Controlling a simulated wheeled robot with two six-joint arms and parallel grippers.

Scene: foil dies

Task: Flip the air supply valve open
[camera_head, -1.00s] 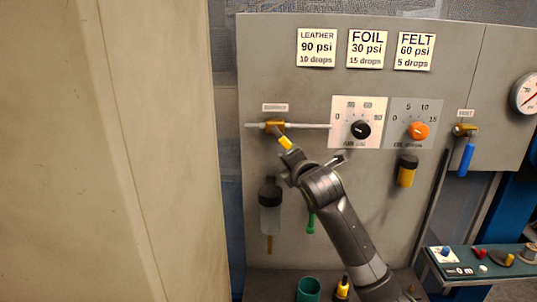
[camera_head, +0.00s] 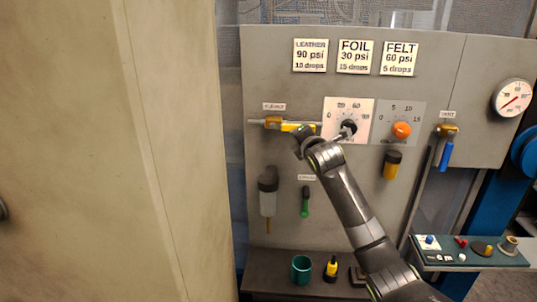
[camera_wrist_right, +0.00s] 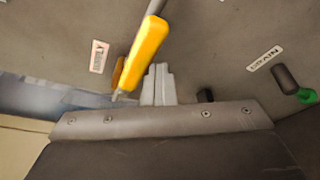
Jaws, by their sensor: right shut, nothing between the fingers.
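The air supply valve has a brass body (camera_head: 272,122) on a thin horizontal pipe at the panel's left. Its yellow lever (camera_head: 289,127) lies nearly along the pipe, pointing right. In the right wrist view the yellow lever (camera_wrist_right: 146,50) runs beside my fingers. My right gripper (camera_head: 301,134) is at the lever's right end, just below the pipe; its fingers (camera_wrist_right: 158,84) are shut with nothing between them. I cannot tell whether they touch the lever. My left gripper is not in view.
A black knob (camera_head: 348,128), an orange knob (camera_head: 401,130) and a blue-handled valve (camera_head: 446,153) are on the panel to the right. A gauge (camera_head: 512,98) is farther right. Below, a shelf holds a green cup (camera_head: 301,269). A tall pale panel (camera_head: 180,150) fills the left.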

